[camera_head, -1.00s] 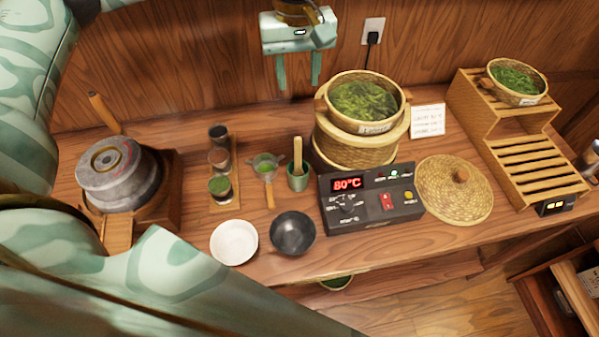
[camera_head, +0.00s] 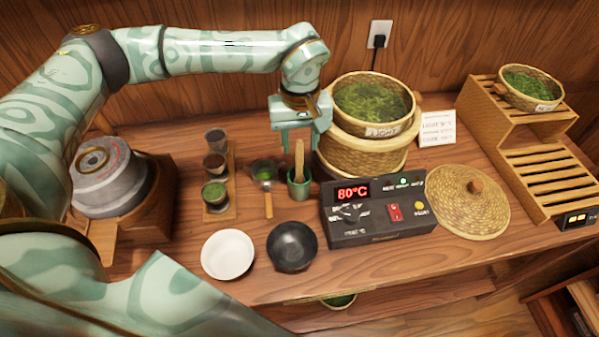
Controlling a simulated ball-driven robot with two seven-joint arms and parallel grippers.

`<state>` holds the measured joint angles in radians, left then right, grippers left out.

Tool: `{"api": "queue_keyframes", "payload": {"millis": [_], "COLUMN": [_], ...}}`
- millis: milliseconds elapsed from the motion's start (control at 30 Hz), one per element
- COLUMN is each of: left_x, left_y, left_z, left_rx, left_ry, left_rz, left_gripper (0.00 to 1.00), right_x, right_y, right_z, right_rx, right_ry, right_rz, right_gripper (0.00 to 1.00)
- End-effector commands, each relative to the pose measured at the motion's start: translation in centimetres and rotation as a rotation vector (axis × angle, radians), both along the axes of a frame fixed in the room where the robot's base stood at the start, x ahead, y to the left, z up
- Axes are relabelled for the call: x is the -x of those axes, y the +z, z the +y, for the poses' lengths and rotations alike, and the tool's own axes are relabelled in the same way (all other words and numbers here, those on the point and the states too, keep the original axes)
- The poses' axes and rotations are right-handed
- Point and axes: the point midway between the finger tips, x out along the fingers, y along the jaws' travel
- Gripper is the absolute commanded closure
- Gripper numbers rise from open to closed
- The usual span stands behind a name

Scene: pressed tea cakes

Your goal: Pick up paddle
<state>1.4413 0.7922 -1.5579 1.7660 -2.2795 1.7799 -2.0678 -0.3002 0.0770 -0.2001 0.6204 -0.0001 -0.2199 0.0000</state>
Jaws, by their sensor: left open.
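The wooden paddle (camera_head: 299,160) stands upright in a small green cup (camera_head: 299,187) near the middle of the counter. Its lower end is hidden inside the cup. My left gripper (camera_head: 300,143) is open and points down over the cup. In the picture the paddle's top shows between its two fingers. I cannot tell whether the fingers are level with the paddle or behind it. Nothing is held. My right gripper is not in view.
A bamboo steamer with green leaves (camera_head: 362,155) stands close right of the cup. A control box (camera_head: 377,225) reading 80°C is in front. A strainer (camera_head: 264,173) lies left, with a black bowl (camera_head: 292,246) and white bowl (camera_head: 228,254) nearer.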

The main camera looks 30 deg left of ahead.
Motion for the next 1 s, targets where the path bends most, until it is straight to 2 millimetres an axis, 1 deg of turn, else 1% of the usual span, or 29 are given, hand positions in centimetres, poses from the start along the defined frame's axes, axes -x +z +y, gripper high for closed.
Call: {"api": "queue_keyframes", "payload": {"millis": [33,100,200,300,467,500,567,600,633,667,900,1000], "left_x": [0.2,0.3,0.2,0.2,0.2,0.2,0.2,0.2,0.2,0.2,0.2,0.2], "left_y": [-1.2,-2.4,-3.7,-4.1,-4.1,-4.1,-4.1,-4.1,-4.1,-4.1,-4.0,-3.5], "left_z": [0.1,0.1,0.1,0.1,0.1,0.1,0.1,0.1,0.1,0.1,0.1,0.1], "left_rx": [-0.001,0.000,0.000,0.000,0.000,0.000,0.000,0.000,0.000,0.000,-0.001,-0.001], "left_ry": [0.001,0.001,0.000,0.000,0.000,0.000,0.000,0.000,-0.001,0.000,0.000,0.000], "left_rz": [0.006,0.005,0.003,0.003,0.001,0.001,0.001,0.001,0.001,0.001,0.001,-0.001], "left_gripper": [0.58,0.58,0.58,0.58,0.58,0.61,0.78,0.89,0.97,1.00,1.00,1.00], "right_x": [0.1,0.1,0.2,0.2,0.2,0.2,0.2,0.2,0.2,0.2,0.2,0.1], "right_y": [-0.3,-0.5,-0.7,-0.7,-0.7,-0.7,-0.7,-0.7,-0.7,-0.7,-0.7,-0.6], "right_z": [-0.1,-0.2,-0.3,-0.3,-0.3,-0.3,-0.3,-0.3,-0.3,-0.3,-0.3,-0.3], "right_rx": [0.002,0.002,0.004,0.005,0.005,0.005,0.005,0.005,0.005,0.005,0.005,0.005], "right_ry": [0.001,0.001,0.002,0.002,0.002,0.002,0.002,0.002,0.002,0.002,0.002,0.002], "right_rz": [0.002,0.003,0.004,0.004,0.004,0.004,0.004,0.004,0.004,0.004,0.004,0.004], "right_gripper": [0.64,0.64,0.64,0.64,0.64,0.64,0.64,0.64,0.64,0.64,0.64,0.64]}}
